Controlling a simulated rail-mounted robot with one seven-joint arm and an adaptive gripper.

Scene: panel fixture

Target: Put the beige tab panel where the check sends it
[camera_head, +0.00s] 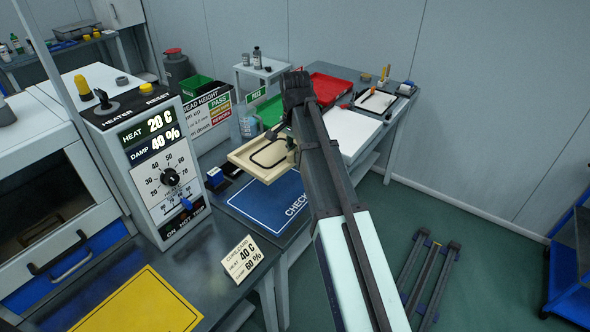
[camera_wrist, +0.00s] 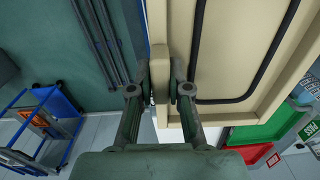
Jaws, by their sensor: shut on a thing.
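The beige tab panel (camera_head: 245,153) is held raised above the blue CHECK mat (camera_head: 262,208). Its face carries a dark seal line. In the wrist view the panel (camera_wrist: 235,60) fills the right side, and its tab (camera_wrist: 159,75) sits between the fingers of my gripper (camera_wrist: 160,88), which is shut on it. In the head view my arm hides most of my gripper (camera_head: 292,150). A green tray (camera_head: 270,108) and a red tray (camera_head: 332,88) stand behind the panel. A sign (camera_head: 207,112) lists head height with PASS and other coloured rows.
The heater box (camera_head: 150,150) at left reads HEAT 20 C, DAMP 40%. A cure card (camera_head: 242,259) reads HEAT 40 C, DAMP 60%. A yellow mat (camera_head: 140,303) lies empty in front. A white surface (camera_head: 352,132) beside my arm looks clear. A blue rack (camera_head: 572,255) stands at far right.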

